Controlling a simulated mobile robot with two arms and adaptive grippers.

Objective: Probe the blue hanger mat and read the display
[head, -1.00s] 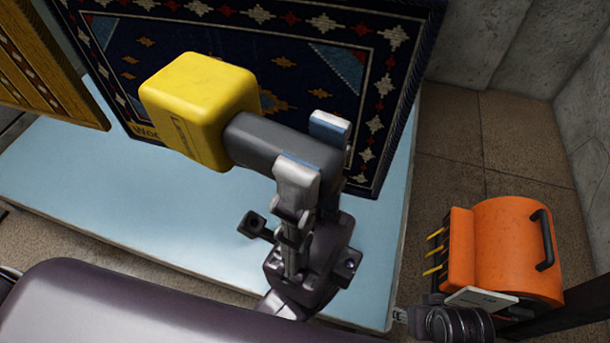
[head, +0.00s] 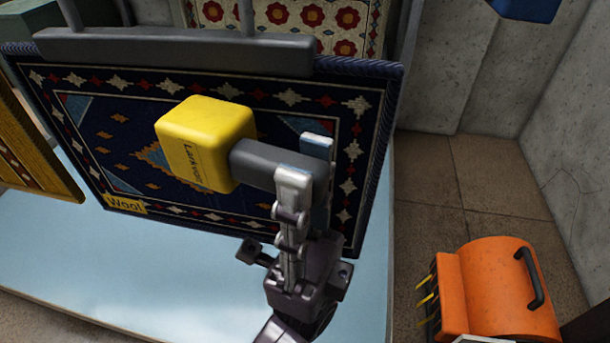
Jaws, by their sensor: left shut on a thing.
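The blue hanger mat (head: 95,172) hangs from a grey bar (head: 170,52). It is dark blue with a patterned border and a yellow tag (head: 125,205) reading "Wool" at its lower left. My left gripper (head: 305,165) is shut on the dark grey handle of a yellow block-shaped tool (head: 205,145). The yellow block is in front of the mat and hides part of its middle. I cannot tell whether it touches the mat. No lit display shows. My right gripper is not in view.
A yellow-brown patterned mat (head: 30,145) hangs at the left, and a red-flowered one (head: 300,20) behind. A light blue surface (head: 200,270) lies below. An orange machine with a black handle (head: 500,290) stands at lower right. Bare floor (head: 480,180) lies beyond it.

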